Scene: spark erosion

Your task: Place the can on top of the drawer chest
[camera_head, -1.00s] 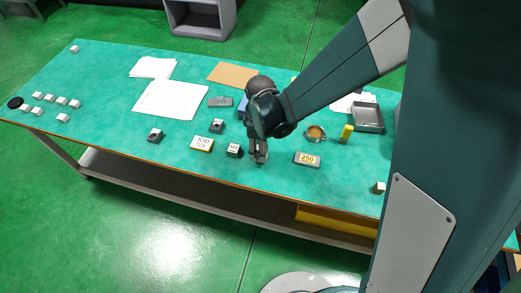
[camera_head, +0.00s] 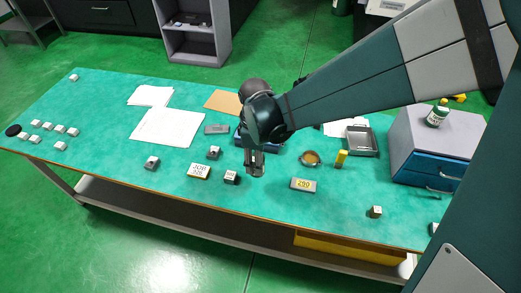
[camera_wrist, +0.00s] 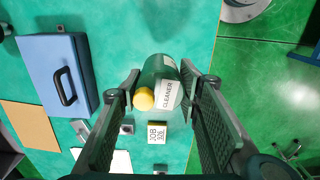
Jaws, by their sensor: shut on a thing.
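In the wrist view a dark green can (camera_wrist: 158,68) with a yellow cap and a white CLEANER label is between the two fingers of my gripper (camera_wrist: 160,88). The fingers are shut on its sides. In the head view my gripper (camera_head: 255,168) hangs over the front middle of the table, and the can is hard to make out there. The drawer chest (camera_head: 405,128), grey with blue drawer fronts, stands at the right end of the table, well to the right of my gripper. My arm hides part of it.
A green bottle with a white label (camera_head: 437,116) stands on the chest top. A blue case (camera_wrist: 55,75) is behind my gripper.

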